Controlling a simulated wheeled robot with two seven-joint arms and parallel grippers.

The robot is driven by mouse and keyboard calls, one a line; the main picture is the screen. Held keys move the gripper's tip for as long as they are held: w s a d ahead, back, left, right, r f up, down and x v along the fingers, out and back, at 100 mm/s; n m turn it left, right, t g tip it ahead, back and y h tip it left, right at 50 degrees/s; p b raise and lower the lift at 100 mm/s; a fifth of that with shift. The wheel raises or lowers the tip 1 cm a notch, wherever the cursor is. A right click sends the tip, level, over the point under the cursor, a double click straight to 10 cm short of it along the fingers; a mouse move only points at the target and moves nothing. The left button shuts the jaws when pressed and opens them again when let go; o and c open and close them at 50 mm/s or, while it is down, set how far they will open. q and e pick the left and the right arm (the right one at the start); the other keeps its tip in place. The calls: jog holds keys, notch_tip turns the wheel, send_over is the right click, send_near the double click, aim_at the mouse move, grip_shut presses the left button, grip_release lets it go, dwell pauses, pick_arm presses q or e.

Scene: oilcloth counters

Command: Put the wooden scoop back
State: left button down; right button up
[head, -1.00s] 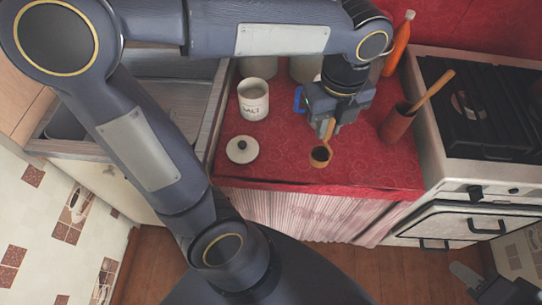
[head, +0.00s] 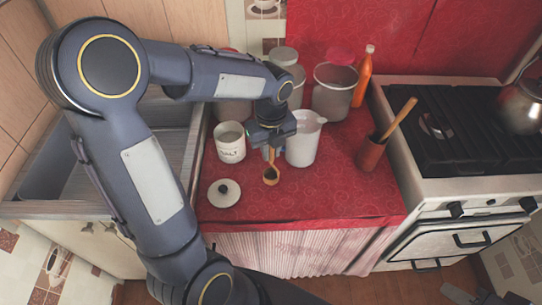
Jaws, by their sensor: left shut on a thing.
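My left gripper (head: 270,152) is shut on the handle of the wooden scoop (head: 271,176). The scoop hangs bowl down from the fingers, above the red oilcloth counter; its exact height is hard to tell. The white canister marked SALT (head: 230,148) stands open just left of the gripper, with pale contents inside. Its white lid with a dark knob (head: 224,194) lies on the counter in front of it.
A white pitcher (head: 302,150) stands close to the gripper's right. A reddish utensil pot (head: 370,153), an orange bottle (head: 363,78) and a large grey container (head: 333,95) stand farther right and back. The stove (head: 440,190) is right of the counter.

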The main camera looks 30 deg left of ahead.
aim_at(271, 157)
pick_arm(q)
jog(key=shift+f, duration=1.5)
jog(key=shift+f, duration=0.2)
jog(key=c, duration=1.3)
grip_release()
jog(key=shift+c, duration=0.2)
jog(key=shift+r, duration=0.15)
